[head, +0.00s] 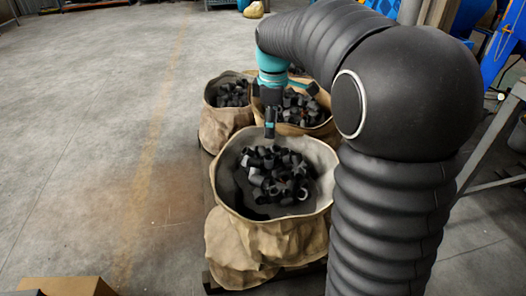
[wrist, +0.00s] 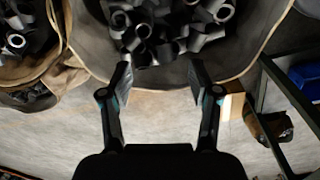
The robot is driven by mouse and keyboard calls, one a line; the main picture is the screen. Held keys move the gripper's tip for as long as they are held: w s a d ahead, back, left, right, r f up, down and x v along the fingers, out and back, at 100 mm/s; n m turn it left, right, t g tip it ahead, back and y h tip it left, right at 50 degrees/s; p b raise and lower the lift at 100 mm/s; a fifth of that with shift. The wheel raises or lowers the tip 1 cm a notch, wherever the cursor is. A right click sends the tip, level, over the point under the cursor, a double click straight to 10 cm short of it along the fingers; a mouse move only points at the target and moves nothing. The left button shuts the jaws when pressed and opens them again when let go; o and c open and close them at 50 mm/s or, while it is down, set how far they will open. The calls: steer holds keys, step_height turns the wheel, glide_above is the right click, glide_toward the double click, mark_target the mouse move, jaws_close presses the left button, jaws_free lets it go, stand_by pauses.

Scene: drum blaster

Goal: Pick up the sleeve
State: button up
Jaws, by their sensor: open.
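Many dark grey sleeves (head: 279,172) lie heaped in the front sack (head: 324,157), a tan bag with its rim rolled open. The heap also shows at the top of the wrist view (wrist: 165,28). My gripper (head: 270,130) hangs over the far inner side of this sack in the head view. In the wrist view my gripper (wrist: 159,78) is open with its two fingers wide apart and nothing between them. The sleeves lie beyond the fingertips. Which single sleeve is meant cannot be told.
Two more sacks with dark sleeves stand behind, one at the left (head: 213,120) and one at the right (head: 322,128). A cardboard box (head: 65,286) is at the lower left. Blue equipment and a metal frame (head: 490,150) stand at the right. The floor at left is clear.

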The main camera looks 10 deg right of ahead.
mark_target(268, 157)
steer(key=shift+n+g, duration=0.3)
steer(key=shift+n, duration=0.6)
steer(key=w+f, duration=0.1)
steer(key=f, duration=0.2)
steer(key=w+f+b, duration=0.1)
steer(key=f, duration=0.3)
steer(key=w+f, duration=0.1)
steer(key=f, duration=0.2)
steer(key=shift+w+f, duration=0.1)
steer(key=shift+f, duration=0.3)
steer(key=shift+w+d+f+b, duration=0.1)
steer(key=shift+w+f+b, duration=0.15)
steer(key=shift+f, duration=1.1)
steer(key=shift+w+d+f+b, duration=0.1)
steer(key=shift+f+b, duration=0.1)
steer(key=shift+f, duration=1.1)
jaws_close()
